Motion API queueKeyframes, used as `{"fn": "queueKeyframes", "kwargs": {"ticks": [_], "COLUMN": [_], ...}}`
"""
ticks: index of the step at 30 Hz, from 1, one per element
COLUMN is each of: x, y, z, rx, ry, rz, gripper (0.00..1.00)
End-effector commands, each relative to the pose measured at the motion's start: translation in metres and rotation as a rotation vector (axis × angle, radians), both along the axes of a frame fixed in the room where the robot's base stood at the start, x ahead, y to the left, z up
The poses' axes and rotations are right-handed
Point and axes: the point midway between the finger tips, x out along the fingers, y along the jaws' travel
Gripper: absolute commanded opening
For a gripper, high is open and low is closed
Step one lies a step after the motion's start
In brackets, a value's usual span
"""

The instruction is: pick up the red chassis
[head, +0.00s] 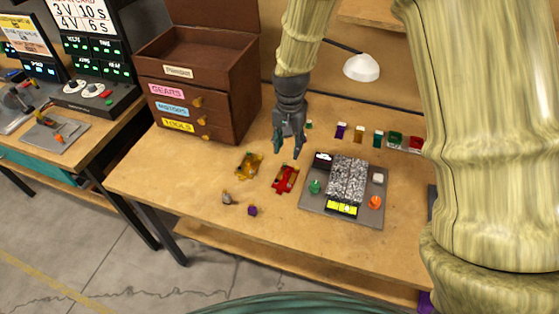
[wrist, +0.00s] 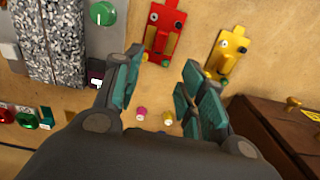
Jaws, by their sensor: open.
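The red chassis (head: 285,179) lies flat on the wooden table, between a yellow chassis (head: 249,165) and a grey board. In the wrist view the red chassis (wrist: 166,28) is at the top centre, just beyond my fingertips, with small wheel-like parts on it. My gripper (head: 287,153) is open and empty. It hangs above the table, a little behind the red chassis in the head view. The yellow chassis (wrist: 227,52) is right of the red one there.
The grey board (head: 312,205) with a speckled block stands close right of the red chassis. A brown drawer cabinet (head: 198,85) stands at back left. A grey piece (head: 227,198) and a purple piece (head: 252,211) lie in front. The table's front left is clear.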

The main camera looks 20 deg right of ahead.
Motion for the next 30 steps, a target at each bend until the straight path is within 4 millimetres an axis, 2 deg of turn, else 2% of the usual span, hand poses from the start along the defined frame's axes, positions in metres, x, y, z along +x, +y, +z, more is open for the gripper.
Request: {"fn": "queueKeyframes", "kwargs": {"ticks": [4, 9, 13, 21, 30], "x": [-0.015, -0.022, -0.018, 0.006, 0.003], "y": [0.001, 0.001, 0.001, 0.002, 0.005], "z": [-0.003, -0.019, -0.035, -0.061, -0.082], "rx": [0.000, 0.000, 0.000, -0.001, 0.000], "ry": [-0.009, -0.019, -0.015, 0.011, 0.010], "rz": [-0.001, 0.000, 0.000, 0.000, -0.001], "gripper": [0.41, 0.41, 0.41, 0.41, 0.41]}}
